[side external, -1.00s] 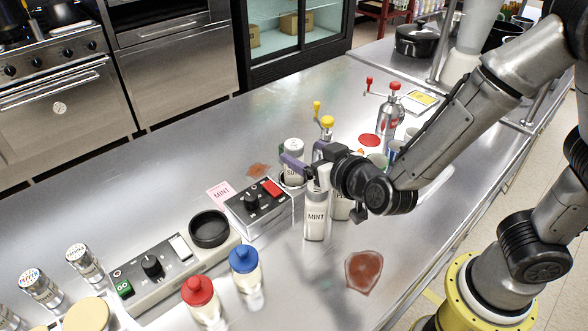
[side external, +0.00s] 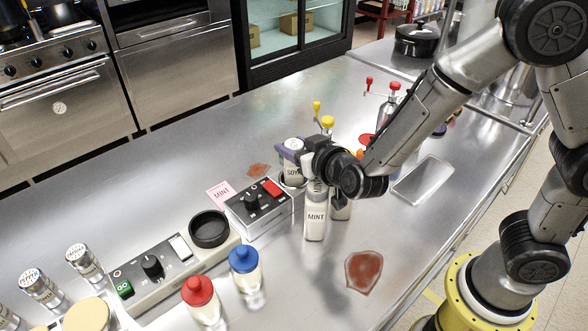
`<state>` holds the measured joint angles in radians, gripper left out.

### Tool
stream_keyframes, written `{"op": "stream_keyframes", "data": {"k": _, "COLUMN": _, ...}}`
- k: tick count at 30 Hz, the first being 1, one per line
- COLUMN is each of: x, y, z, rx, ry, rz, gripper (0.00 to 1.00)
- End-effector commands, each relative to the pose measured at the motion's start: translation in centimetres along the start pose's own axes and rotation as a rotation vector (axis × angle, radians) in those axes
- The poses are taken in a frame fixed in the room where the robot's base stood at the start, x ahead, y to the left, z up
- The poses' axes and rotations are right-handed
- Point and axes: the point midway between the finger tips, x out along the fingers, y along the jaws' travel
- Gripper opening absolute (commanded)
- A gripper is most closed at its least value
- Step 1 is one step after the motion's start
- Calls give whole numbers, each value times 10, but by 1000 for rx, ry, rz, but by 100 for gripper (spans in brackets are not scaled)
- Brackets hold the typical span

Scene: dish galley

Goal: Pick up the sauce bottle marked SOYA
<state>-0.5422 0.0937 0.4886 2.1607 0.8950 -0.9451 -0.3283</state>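The white sauce bottle marked SOYA (side external: 293,172) stands upright beside the control box, its lower end in a dark round holder. My gripper (side external: 290,154) reaches in from the right, with purple fingers at the neck of the SOYA bottle, just below its pale cap. The far finger is largely hidden, so I cannot tell whether the fingers press on the bottle. The bottle marked MINT (side external: 316,215) stands in front and to the right of it. Another pale bottle (side external: 341,209) is partly hidden under my wrist.
A control box (side external: 252,208) with a red switch and a pink MINT card (side external: 219,194) lie left of the bottles. A yellow-topped dispenser (side external: 327,123) stands close behind my gripper. Red-capped (side external: 200,298) and blue-capped (side external: 244,268) bottles are in front. A reddish stain (side external: 363,272) lies right.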

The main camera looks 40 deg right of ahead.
Motion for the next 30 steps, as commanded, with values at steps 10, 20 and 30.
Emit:
{"op": "stream_keyframes", "data": {"k": 10, "x": 0, "y": 0, "z": 0, "rx": 0, "ry": 0, "rz": 0, "gripper": 0}}
{"op": "stream_keyframes", "data": {"k": 20, "x": 0, "y": 0, "z": -1, "rx": 1, "ry": 3, "rz": -1, "gripper": 0}}
{"op": "stream_keyframes", "data": {"k": 30, "x": -11, "y": 0, "z": -32, "rx": 7, "ry": 9, "rz": -2, "gripper": 0}}
